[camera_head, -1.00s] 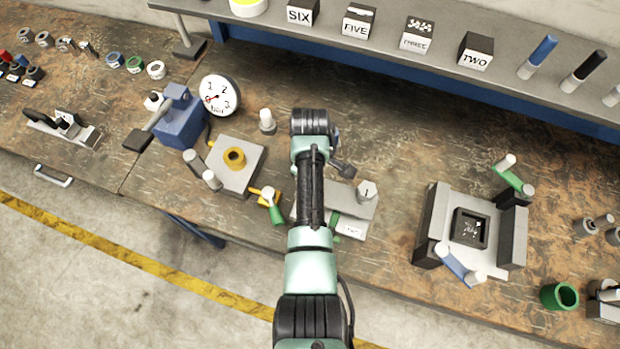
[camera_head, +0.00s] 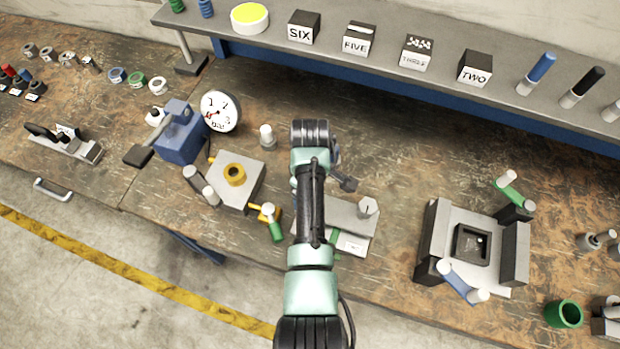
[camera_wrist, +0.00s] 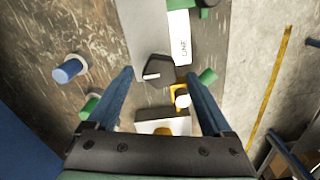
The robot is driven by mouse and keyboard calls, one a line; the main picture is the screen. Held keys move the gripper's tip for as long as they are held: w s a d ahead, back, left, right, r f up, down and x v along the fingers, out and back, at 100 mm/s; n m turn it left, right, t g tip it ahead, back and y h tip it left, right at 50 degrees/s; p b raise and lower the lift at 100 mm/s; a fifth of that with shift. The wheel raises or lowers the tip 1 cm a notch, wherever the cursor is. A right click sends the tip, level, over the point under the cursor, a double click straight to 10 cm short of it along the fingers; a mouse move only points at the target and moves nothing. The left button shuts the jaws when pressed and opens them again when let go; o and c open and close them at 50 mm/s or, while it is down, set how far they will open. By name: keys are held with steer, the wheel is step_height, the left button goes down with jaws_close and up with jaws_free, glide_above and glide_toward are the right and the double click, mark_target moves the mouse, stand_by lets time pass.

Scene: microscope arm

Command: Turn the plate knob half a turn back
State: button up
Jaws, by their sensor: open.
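A dark, faceted knob (camera_wrist: 158,70) with a short white mark shows in the wrist view at the near end of a grey plate (camera_wrist: 140,25). In the head view the plate (camera_head: 330,215) is partly behind my arm, and I cannot make out this knob there. A pale hexagonal post (camera_head: 367,207) stands at the plate's right end. My gripper (camera_wrist: 160,73) is open, with its two long fingers on either side of the dark knob in the wrist view. I cannot tell the height gap, and no contact shows. In the head view my arm hides the fingers.
A white label (camera_head: 352,244) reading ONE lies at the plate's front. A yellow part with a green handle (camera_head: 277,232) and a block with an orange ring (camera_head: 235,175) stand left. A grey fixture (camera_head: 472,245) stands right. Bare bench lies between plate and fixture.

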step_height(320, 180, up, 11)
steer(key=b, duration=0.1)
stand_by(0.7)
steer(key=w+r+m+t+b, duration=0.3)
steer(key=w+r+t, duration=0.5)
steer(key=w+r, duration=0.3)
step_height(320, 180, up, 14)
steer(key=w+m+t+b, duration=0.1)
steer(key=m+t, duration=0.2)
steer(key=t, duration=0.3)
steer(key=s+r+m+t+b, duration=0.1)
steer(key=s+r+m+t, duration=0.1)
steer(key=s+r+t, duration=0.4)
steer(key=s+r+m+t+b, duration=0.2)
steer(key=s+r+t, duration=0.5)
steer(key=s+r, duration=0.6)
step_height(320, 180, up, 8)
steer(key=shift+d+r+m, duration=0.15)
steer(key=shift+d+m, duration=0.1)
steer(key=shift+m, duration=0.45)
